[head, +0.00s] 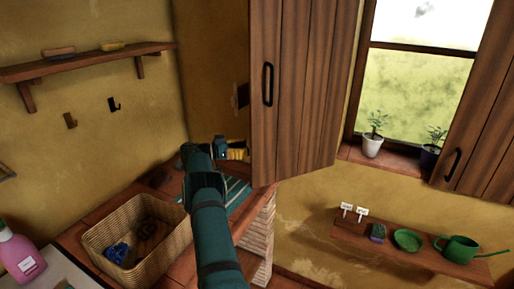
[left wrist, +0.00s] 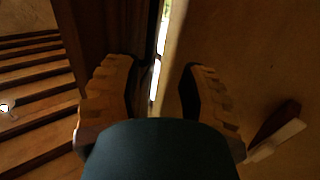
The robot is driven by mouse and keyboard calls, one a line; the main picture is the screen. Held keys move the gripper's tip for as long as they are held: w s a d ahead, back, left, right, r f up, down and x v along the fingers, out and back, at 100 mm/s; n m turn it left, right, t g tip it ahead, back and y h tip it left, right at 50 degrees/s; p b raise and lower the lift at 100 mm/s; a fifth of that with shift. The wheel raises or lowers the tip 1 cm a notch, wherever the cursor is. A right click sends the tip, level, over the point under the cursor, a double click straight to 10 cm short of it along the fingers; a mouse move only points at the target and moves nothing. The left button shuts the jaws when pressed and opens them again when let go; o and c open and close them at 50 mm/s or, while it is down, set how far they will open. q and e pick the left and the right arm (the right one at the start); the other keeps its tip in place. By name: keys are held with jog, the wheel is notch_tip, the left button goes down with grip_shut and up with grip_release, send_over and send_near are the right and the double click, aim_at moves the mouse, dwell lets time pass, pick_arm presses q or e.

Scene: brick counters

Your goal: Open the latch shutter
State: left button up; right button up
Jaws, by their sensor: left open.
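The left wooden shutter (head: 305,85), with a black handle (head: 268,84), stands swung out from the window in the head view. The right shutter (head: 490,145) has its own black handle (head: 453,164). A small wooden piece (head: 241,95), perhaps the latch, is on the wall beside the left shutter's edge; a similar piece (left wrist: 275,130) shows at right in the left wrist view. My left gripper (head: 236,151) is at the left shutter's lower left edge, its tips perhaps partly hidden behind it. In the left wrist view its fingers (left wrist: 158,68) are apart with nothing clearly held. My right gripper is out of view.
A wicker basket (head: 137,230) and a striped cloth (head: 238,195) lie on the brick counter below my left arm. Potted plants (head: 373,145) stand on the windowsill. A low shelf (head: 420,256) holds a green watering can (head: 460,249). A wall shelf (head: 85,62) is at upper left.

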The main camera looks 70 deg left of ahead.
pick_arm(q)
jog(key=shift+s+a, duration=0.2)
jog(key=shift+s, duration=0.95)
